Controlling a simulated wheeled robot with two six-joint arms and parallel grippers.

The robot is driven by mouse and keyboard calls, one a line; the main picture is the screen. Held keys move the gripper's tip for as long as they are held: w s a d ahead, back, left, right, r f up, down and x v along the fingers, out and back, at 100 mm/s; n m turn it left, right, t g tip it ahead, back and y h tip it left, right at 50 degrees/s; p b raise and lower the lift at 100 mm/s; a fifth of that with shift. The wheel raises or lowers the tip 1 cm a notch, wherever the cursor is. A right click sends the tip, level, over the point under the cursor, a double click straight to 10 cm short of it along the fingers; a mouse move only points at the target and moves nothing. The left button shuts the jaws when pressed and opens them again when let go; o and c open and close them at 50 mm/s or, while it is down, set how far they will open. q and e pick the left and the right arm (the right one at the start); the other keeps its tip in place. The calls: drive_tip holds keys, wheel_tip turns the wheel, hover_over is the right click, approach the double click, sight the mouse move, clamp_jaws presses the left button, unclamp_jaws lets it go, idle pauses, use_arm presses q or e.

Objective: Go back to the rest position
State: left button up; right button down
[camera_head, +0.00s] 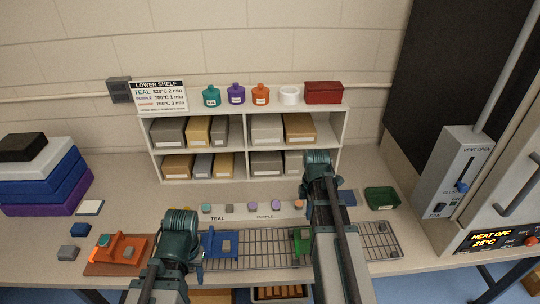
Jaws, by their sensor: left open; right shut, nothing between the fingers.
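My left gripper (181,220) is at the lower left, over the front of the bench between the orange press (128,246) and the blue press (216,243). It is open; its fingers are mostly hidden behind the wrist, and I see nothing held. My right gripper (318,164) reaches further back, in front of the right part of the shelf unit (245,189). It is shut and empty, with its fingertips hard to make out. My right arm partly covers the green press (301,240) and the wire rack (268,247).
A strip with several small coloured pieces (236,211) lies before the shelf. A green tray (381,198) is right of my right arm. Stacked boxes (45,180) stand at the left. A kiln with a control box (457,178) stands at the right. Loose tiles (68,253) lie left.

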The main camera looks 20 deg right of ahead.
drive_tip(key=shift+a, duration=0.1)
use_arm(q)
drive_tip(key=shift+f, duration=0.1)
use_arm(e)
drive_tip(key=s+a+m, duration=0.3)
drive_tip(key=a, duration=0.6)
drive_tip(key=s+a+m, duration=0.3)
drive_tip(key=a+m, duration=0.1)
drive_tip(key=a, duration=0.5)
drive_tip(key=s+a+m+h, duration=0.1)
drive_tip(key=s+a+m, duration=0.3)
drive_tip(key=a, duration=0.5)
drive_tip(key=shift+a, duration=0.4)
